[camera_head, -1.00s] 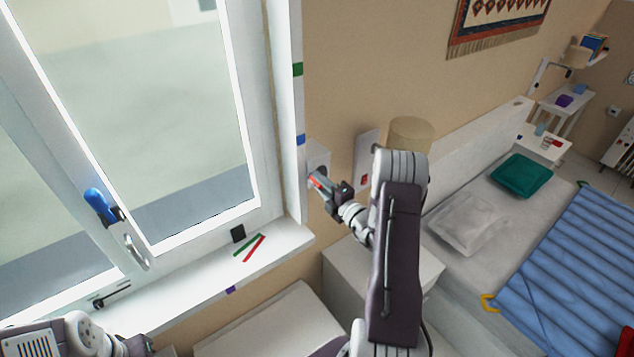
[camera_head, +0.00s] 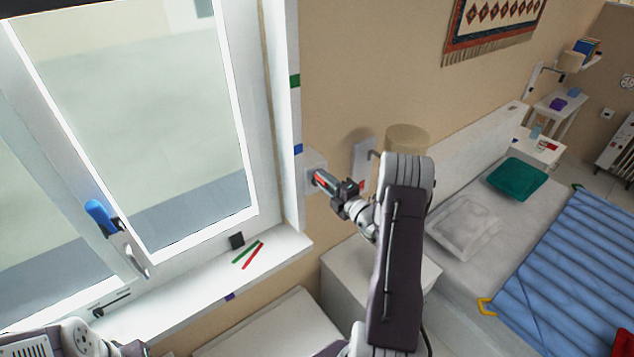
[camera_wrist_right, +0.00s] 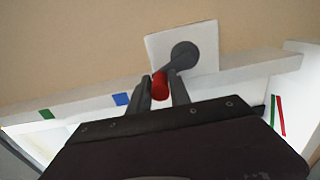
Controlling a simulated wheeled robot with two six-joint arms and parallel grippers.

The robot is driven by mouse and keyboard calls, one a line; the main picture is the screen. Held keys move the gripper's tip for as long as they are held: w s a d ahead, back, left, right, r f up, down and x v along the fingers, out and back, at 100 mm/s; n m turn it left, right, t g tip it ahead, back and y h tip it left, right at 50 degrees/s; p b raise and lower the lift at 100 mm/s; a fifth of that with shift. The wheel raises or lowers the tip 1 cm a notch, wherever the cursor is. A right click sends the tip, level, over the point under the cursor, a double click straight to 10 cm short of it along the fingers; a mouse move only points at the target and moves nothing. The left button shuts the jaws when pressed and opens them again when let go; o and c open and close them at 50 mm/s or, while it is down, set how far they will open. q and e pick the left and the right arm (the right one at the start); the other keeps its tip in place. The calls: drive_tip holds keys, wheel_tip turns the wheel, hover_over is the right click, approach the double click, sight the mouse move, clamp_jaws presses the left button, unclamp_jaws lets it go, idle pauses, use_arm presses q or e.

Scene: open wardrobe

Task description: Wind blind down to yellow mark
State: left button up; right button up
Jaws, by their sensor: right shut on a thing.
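The crank is a dark round hub (camera_wrist_right: 186,55) with an arm and a red knob (camera_wrist_right: 160,86), on a white wall plate (camera_head: 311,162) right of the window. My right gripper (camera_head: 322,181) is shut on the red knob, one finger on each side in the right wrist view. A dark strip (camera_head: 30,7), perhaps the blind's lower edge, shows at the top left of the head view. The window jamb carries a green mark (camera_head: 295,81) and a blue mark (camera_head: 298,148); I see no yellow mark. Only a small part of my left gripper (camera_head: 132,349) shows at the bottom left.
The window has a blue-covered handle (camera_head: 101,213). Below my right arm stands a white cabinet (camera_head: 345,275); a lamp (camera_head: 408,140) and a bed (camera_head: 470,235) are to the right.

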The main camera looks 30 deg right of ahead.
drive_tip(key=shift+d+r, duration=0.2)
drive_tip(key=shift+d, duration=0.65)
drive_tip(key=o, duration=0.8)
drive_tip(key=shift+c, duration=0.2)
drive_tip(key=s, duration=0.8)
drive_tip(key=shift+d+p, duration=0.3)
drive_tip(key=shift+p, duration=0.15)
